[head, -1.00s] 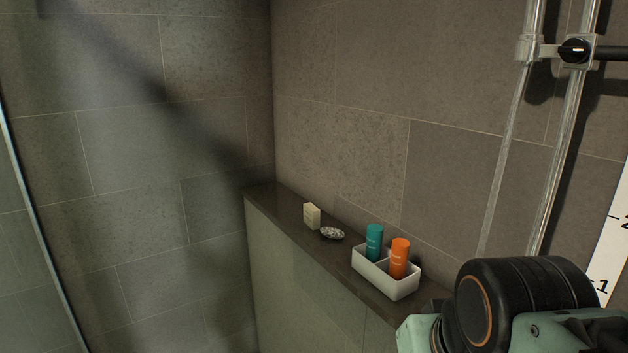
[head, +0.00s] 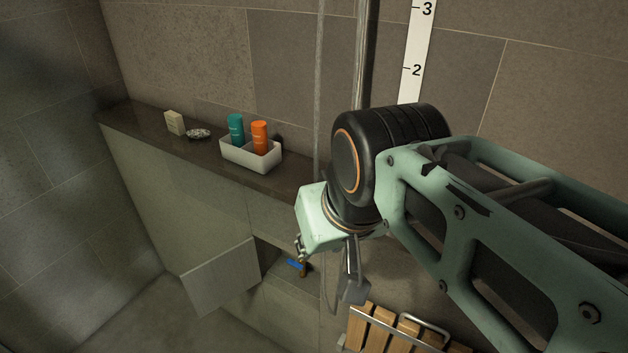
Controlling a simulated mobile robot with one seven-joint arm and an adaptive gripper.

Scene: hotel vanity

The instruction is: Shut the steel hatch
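The steel hatch (head: 220,279) is a plain grey panel low on the left, below the stone ledge. It stands swung out from the wall, open, beside a dark recess (head: 267,256). A small blue item (head: 295,264) shows at the right of this recess. My gripper (head: 329,279) points down, to the right of the hatch and apart from it, near the right side of the recess. Its fingers look spread, with nothing seen between them. The left fingertip is hard to make out. My wrist and arm hide part of the wall behind.
The ledge (head: 150,128) holds a cream soap block (head: 175,122), a speckled dish (head: 199,134) and a white caddy (head: 238,153) with teal (head: 236,130) and orange (head: 259,137) bottles. A slatted wooden seat (head: 380,333) is below my gripper. The floor left of the hatch looks clear.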

